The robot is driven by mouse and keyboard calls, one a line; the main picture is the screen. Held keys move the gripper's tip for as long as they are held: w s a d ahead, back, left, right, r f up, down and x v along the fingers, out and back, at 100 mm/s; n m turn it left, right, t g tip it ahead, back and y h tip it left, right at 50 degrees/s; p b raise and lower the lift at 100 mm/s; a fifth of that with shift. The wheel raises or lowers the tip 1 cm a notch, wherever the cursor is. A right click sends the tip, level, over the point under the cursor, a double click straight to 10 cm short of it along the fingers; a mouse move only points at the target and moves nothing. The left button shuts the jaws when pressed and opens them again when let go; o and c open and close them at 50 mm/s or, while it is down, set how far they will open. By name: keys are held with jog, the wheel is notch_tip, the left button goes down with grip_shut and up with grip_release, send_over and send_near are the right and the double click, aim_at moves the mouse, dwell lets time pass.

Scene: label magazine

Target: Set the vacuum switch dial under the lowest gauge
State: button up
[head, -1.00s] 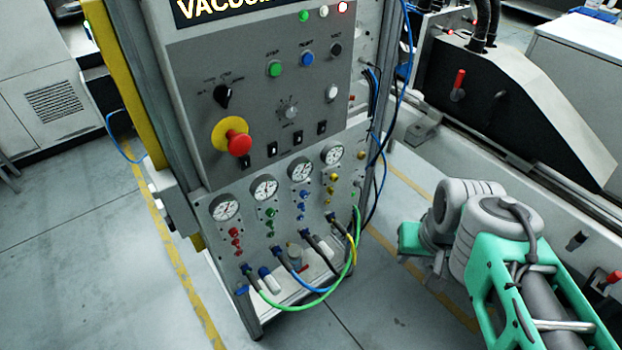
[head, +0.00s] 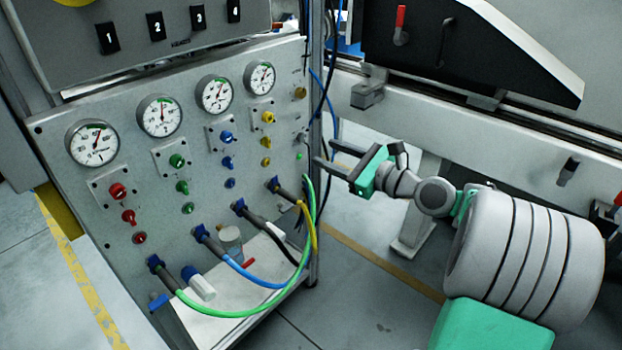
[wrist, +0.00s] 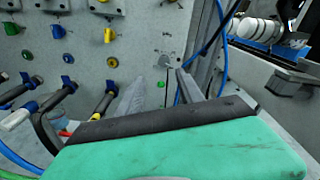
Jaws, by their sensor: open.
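Several round white gauges sit in a slanting row on the grey panel. The leftmost gauge (head: 93,143) is lowest in the head view; the needle readings are too small to compare surely. Under it are a red dial on a small plate (head: 118,190) and two smaller red knobs. The other columns have a green dial (head: 178,160), a blue dial (head: 226,137) and a yellow dial (head: 268,117). My gripper (head: 324,151) is open and empty, near the panel's right edge, apart from the dials. In the wrist view, the fingers of my gripper (wrist: 160,74) point toward the panel, right of the yellow knobs (wrist: 109,58).
Green (head: 220,311), blue (head: 250,278) and other hoses bulge out from plugs low on the panel. Numbered black switches (head: 157,26) are above the gauges. Dark cables hang at the panel's right edge, and a grey machine rail (head: 440,115) runs behind my arm.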

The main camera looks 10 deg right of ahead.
aim_at(303, 138)
jog(key=shift+m+t, duration=0.3)
jog(key=shift+m, duration=0.3)
jog(key=b+x, duration=0.2)
jog(key=x, duration=0.4)
jog(key=shift+w+d, duration=0.1)
jog(key=shift+w, duration=0.15)
jog(key=shift+w+r, duration=0.2)
jog(key=shift+w, duration=0.2)
grip_shut()
